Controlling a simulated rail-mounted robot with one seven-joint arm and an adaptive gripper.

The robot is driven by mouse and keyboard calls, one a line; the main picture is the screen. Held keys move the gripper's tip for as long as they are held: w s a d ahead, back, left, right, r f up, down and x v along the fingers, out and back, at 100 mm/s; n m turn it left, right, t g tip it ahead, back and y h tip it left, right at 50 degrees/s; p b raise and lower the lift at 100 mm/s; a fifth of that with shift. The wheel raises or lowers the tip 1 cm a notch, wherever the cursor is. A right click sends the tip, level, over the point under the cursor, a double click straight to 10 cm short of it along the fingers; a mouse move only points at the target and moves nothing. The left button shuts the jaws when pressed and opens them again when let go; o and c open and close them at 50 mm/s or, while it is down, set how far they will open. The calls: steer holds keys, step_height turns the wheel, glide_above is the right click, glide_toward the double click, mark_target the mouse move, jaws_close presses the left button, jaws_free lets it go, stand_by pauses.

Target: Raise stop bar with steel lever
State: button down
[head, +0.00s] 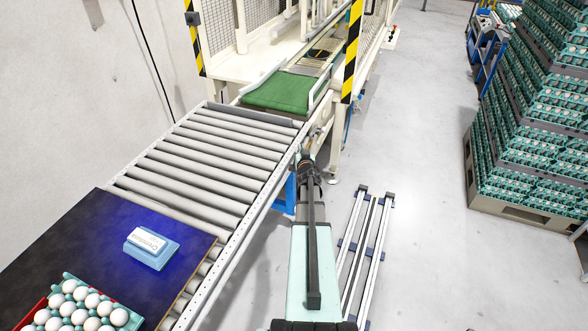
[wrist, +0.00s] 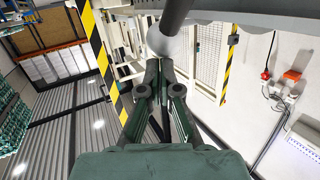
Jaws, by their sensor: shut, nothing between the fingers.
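My gripper (head: 304,158) is at the right side rail of the roller conveyor, close to its far end. In the wrist view my gripper (wrist: 158,68) is shut and empty, its fingertips just below a rounded pale grey metal end (wrist: 160,42). This looks like part of the steel lever, but I cannot tell whether they touch. A dark grey rod (wrist: 176,14) runs up from it. In the head view the lever is hidden or too small to make out. A dark bar (head: 255,115) crosses the conveyor's far end, before the green belt; it seems to be the stop bar, low at roller level.
The roller conveyor (head: 190,160) is bare. A dark table (head: 95,235) at lower left holds a blue box (head: 152,252) and an egg tray (head: 118,305). A striped machine post (head: 352,50) stands beyond my gripper. Metal rails (head: 362,245) lie on the floor at right.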

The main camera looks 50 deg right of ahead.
steer(key=s+a+r+p, duration=0.2)
steer(key=s+a+r, duration=0.4)
steer(key=s+r, duration=0.2)
steer(key=shift+s+a+r, duration=0.25)
steer(key=shift+s+r, duration=0.05)
steer(key=shift+r, duration=0.2)
steer(key=s+f+g, duration=0.6)
steer(key=s+f, duration=0.1)
steer(key=f, duration=0.1)
steer(key=s+a+f+n+g+y, duration=0.1)
steer(key=a+f+g+y, duration=0.25)
steer(key=a+f, duration=0.85)
steer(key=s+a+f+n+g+y, duration=0.15)
steer(key=a+f+y, duration=0.35)
steer(key=a+f, duration=0.7)
steer(key=s+a+f+n+g+y+b, duration=0.1)
steer(key=s+a, duration=0.4)
steer(key=a, duration=0.7)
steer(key=s+a+f+n+g+y, duration=0.1)
steer(key=s+a, duration=0.5)
steer(key=a, duration=0.6)
steer(key=s+a+f+n+g+y+b, duration=0.1)
steer(key=s+a+f+n+g, duration=0.2)
steer(key=a, duration=0.9)
steer(key=shift+s+f+n+g+b, duration=0.2)
steer(key=shift+s+n+g+b, duration=0.15)
steer(key=shift+s+n+g, duration=0.85)
